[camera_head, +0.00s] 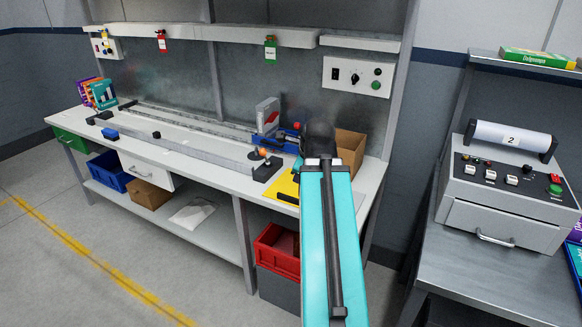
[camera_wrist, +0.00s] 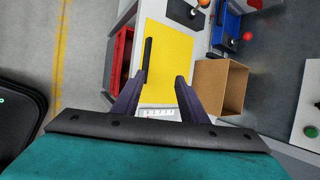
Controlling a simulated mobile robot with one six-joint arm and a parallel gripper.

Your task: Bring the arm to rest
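My arm, turquoise with a black joint, reaches over the right end of the workbench (camera_head: 225,178) in the head view. My gripper is hidden behind the arm there. In the wrist view my gripper (camera_wrist: 161,82) is open, its two dark fingers apart with nothing between them. A yellow mat (camera_wrist: 170,50) lies below the fingers on the bench. A black bar (camera_wrist: 148,52) lies along the mat's left side, near the left fingertip. I cannot tell the height of the fingers above the mat.
An open cardboard box (camera_wrist: 240,90) stands right of the fingers; it also shows in the head view (camera_head: 352,146). A blue device (camera_head: 285,144) and black-based lever (camera_head: 265,170) stand nearby. A red bin (camera_head: 268,262) sits below. A control console (camera_head: 510,180) stands on the right. Floor at left is clear.

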